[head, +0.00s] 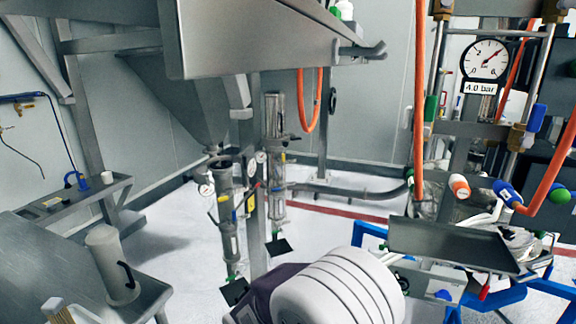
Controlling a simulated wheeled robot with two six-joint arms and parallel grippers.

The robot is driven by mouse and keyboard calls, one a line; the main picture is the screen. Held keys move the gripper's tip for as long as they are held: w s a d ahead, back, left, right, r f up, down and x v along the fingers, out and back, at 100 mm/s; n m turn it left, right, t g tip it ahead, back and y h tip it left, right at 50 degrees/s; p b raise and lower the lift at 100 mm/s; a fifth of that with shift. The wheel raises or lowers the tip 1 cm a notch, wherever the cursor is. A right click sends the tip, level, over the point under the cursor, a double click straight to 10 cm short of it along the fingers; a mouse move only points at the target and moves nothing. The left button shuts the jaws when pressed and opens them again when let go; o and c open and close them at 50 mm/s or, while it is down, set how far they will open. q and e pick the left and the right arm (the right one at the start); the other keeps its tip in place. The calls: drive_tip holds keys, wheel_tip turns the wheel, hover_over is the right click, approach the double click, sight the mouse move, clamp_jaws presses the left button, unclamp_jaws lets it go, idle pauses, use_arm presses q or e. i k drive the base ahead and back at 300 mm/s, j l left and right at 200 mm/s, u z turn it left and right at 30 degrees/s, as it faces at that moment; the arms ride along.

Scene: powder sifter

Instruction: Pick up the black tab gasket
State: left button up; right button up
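I cannot clearly make out a black tab gasket. Two small dark flat pieces are candidates: one (278,246) at the foot of the rear clear sight tube (274,120), and one (235,291) at the foot of the nearer tube (226,205). A black curved piece (126,274) also shows on the side of a grey cylinder (107,258) at the lower left. I cannot tell whether any of these is the gasket. Neither gripper's fingers can be made out. A large white ribbed body at the bottom centre hides what is behind it.
A steel hopper (250,45) fills the top centre. A metal tray (450,245) on a blue frame stands right, below orange hoses and a pressure gauge (485,59). Pale floor shows between.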

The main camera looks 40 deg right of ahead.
sight(229, 164)
drive_tip(key=z, duration=0.9)
drive_tip(key=i+j+z, duration=0.35)
drive_tip(key=i+j, duration=0.25)
drive_tip(key=j, duration=0.3)
